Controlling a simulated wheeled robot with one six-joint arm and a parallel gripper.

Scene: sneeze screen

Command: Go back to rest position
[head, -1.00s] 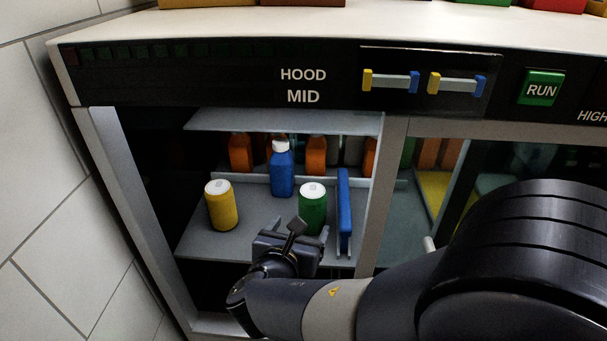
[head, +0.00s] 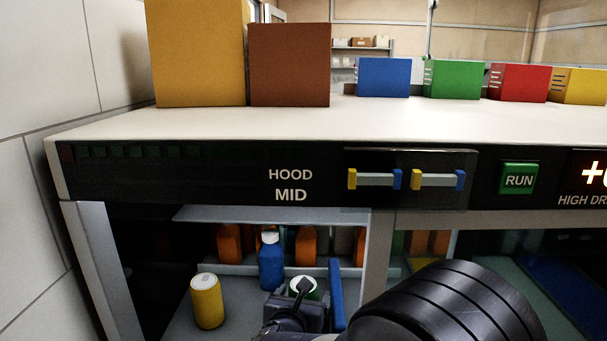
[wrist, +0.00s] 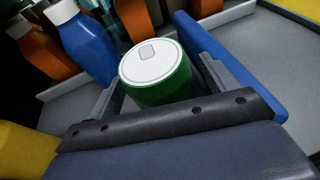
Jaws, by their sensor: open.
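A green can with a white lid (head: 310,282) stands on the grey shelf inside the hood's left opening. My gripper (wrist: 158,90) is open, with one finger on either side of the green can (wrist: 155,72) in the wrist view; whether the fingers touch it I cannot tell. In the head view my gripper (head: 298,300) hides most of the can, and its fingertips are hard to make out. My arm reaches in from the lower right.
A blue upright panel (head: 337,295) stands close right of the can. A yellow can (head: 207,302) and a blue bottle (head: 271,262) are to the left. Orange bottles (head: 306,246) stand behind. The opening's frame post (head: 379,250) is to the right.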

